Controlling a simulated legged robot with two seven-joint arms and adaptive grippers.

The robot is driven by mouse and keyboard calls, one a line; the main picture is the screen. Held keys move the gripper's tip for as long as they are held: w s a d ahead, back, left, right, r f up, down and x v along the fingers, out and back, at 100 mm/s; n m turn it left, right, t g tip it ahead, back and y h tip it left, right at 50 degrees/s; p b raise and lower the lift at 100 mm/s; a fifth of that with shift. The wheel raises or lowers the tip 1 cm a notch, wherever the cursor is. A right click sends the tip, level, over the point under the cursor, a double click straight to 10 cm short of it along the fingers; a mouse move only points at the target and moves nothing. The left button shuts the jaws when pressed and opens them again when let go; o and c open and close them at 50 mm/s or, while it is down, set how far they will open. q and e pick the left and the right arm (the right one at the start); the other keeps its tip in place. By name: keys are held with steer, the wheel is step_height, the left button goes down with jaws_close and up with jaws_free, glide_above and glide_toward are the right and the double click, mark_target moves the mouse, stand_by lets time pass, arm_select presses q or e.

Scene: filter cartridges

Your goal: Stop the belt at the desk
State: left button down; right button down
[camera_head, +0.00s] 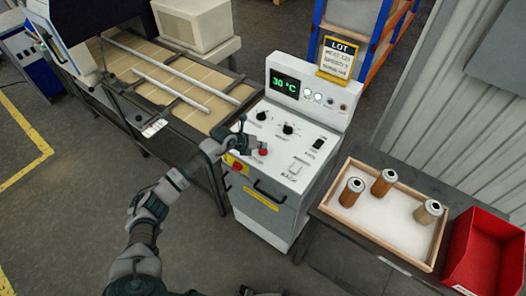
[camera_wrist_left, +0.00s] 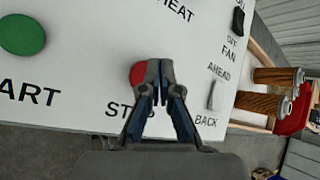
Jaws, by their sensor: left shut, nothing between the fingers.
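The control desk (camera_head: 276,150) is a white console with a sloped panel of knobs and buttons. My left gripper (camera_head: 255,142) is over the panel's front left part, shut and empty. A red button (camera_head: 263,152) shows beside its fingertips. In the left wrist view the red button (camera_wrist_left: 138,73) is partly hidden behind the shut fingers (camera_wrist_left: 160,68), above the partly covered word beginning "ST". Whether the fingertips touch it I cannot tell. A green button (camera_wrist_left: 22,35) sits to the left above "START". The belt (camera_head: 185,98) is tan, with rails across it, left of the desk.
A lever (camera_wrist_left: 212,95) marked AHEAD and BACK stands right of the red button. A red knob (camera_head: 237,165) is on the desk's front face. Right of the desk, a wooden tray (camera_head: 378,252) holds three filter cartridges, beside a red bin (camera_head: 484,250).

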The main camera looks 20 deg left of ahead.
mark_target(262, 152)
arm_select(q)
steer(key=shift+f, duration=0.1)
stand_by(0.3)
steer(key=shift+s+f, duration=0.1)
steer(key=shift+f, duration=0.15)
steer(key=shift+f+b, duration=0.3)
steer(key=shift+f, duration=0.2)
stand_by(0.8)
steer(key=shift+r, duration=0.15)
steer(key=shift+r+p, duration=0.7)
steer(key=shift+r, duration=0.05)
step_height(262, 152, up, 5)
steer(key=p, duration=0.4)
steer(key=shift+r, duration=0.1)
stand_by(0.6)
